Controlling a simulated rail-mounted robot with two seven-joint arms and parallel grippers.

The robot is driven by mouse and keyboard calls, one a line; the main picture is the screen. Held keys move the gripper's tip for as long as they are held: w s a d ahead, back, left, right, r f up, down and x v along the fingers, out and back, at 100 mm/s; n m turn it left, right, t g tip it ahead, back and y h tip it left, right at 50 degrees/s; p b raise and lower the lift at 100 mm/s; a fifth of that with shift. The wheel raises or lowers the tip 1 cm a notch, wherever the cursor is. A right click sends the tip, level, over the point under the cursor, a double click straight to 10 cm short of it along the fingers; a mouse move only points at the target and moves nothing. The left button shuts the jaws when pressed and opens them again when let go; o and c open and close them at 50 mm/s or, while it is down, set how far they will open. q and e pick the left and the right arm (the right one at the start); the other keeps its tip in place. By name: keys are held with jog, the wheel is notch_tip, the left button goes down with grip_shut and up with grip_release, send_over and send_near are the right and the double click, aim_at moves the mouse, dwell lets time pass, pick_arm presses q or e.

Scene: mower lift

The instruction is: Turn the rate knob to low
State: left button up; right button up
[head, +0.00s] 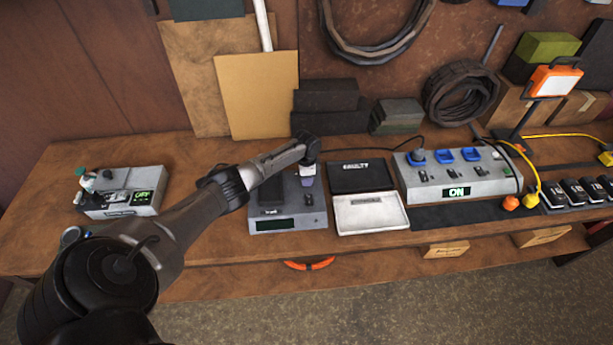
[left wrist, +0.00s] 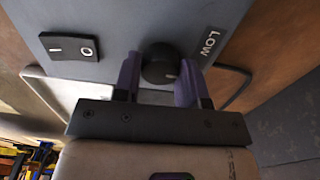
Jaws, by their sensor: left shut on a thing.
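The rate knob (left wrist: 158,66) is a round black knob with a small pale mark on its face. It sits on a grey-blue panel in the left wrist view, beside a LOW label (left wrist: 209,42). My left gripper (left wrist: 160,82) is shut on the knob, with one purple finger on each side. In that view the pale mark lies on the right part of the knob face, and the label is up and to the right. In the head view my left gripper (head: 307,172) is over the grey unit with a dark display (head: 277,224); the knob cannot be made out there.
A rocker switch (left wrist: 70,47) is on the same panel. Dark blocks (head: 326,110) stand behind.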

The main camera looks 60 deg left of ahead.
pick_arm(q)
jog(key=o, duration=0.9)
notch_tip(320, 180, up, 14)
jog(key=shift+f+p, duration=0.1)
jog(key=shift+p, duration=0.55)
dwell(0.3)
